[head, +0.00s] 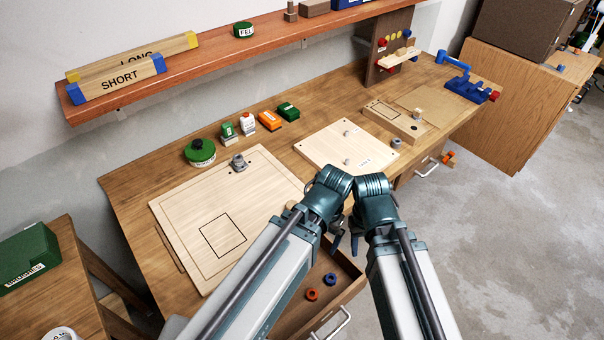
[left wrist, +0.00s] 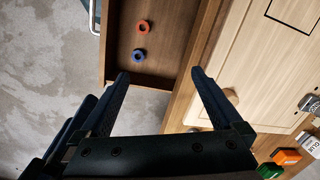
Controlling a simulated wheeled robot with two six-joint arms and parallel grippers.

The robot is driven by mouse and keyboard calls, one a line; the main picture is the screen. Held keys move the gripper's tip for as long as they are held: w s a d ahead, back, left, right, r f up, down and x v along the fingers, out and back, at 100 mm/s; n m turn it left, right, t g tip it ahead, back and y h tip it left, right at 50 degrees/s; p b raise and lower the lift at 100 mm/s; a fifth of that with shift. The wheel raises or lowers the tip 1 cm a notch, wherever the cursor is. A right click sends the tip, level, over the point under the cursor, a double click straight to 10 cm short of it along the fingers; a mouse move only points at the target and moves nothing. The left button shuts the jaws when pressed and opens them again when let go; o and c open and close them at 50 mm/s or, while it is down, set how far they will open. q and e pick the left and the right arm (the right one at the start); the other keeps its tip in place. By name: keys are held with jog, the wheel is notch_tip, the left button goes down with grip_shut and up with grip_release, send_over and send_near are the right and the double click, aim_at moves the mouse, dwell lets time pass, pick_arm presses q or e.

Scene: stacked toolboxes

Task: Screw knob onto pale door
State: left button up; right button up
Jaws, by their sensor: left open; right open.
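The pale door (head: 180,222) lies flat on the workbench, with a rectangle outlined in black on its face. A round wooden knob (head: 291,205) is at the door's right side, partly covered by my left arm; it also shows in the left wrist view (left wrist: 231,95), just beyond the right finger and partly behind it. I cannot tell whether it is fixed to the door. My left gripper (left wrist: 159,75) is open and empty, with its fingers over the gap between drawer and door. My right gripper (head: 354,240) is open beside it, its fingers pointing down.
An open drawer below the bench front holds a red ring (head: 312,294) and a blue ring (head: 330,279). A grey metal fitting (head: 238,161) is at the door's far edge. A pale board with pegs (head: 325,147) lies behind my grippers. Small green and orange boxes stand behind the door.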

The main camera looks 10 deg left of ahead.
pick_arm(q)
jog(key=shift+w+r, duration=0.15)
jog(key=shift+w, duration=0.05)
jog(key=shift+c, duration=1.1)
notch_tip(320, 180, up, 8)
jog(key=n+h+p, duration=0.1)
jog(key=n+p, duration=0.7)
jog(key=n, duration=1)
send_over(293, 204)
jog(key=shift+s, duration=0.1)
jog(key=shift+f, duration=0.25)
notch_tip(293, 204, down, 14)
jog(key=b, duration=1.3)
jog(key=shift+r+b, duration=0.2)
jog(key=shift+b, duration=0.15)
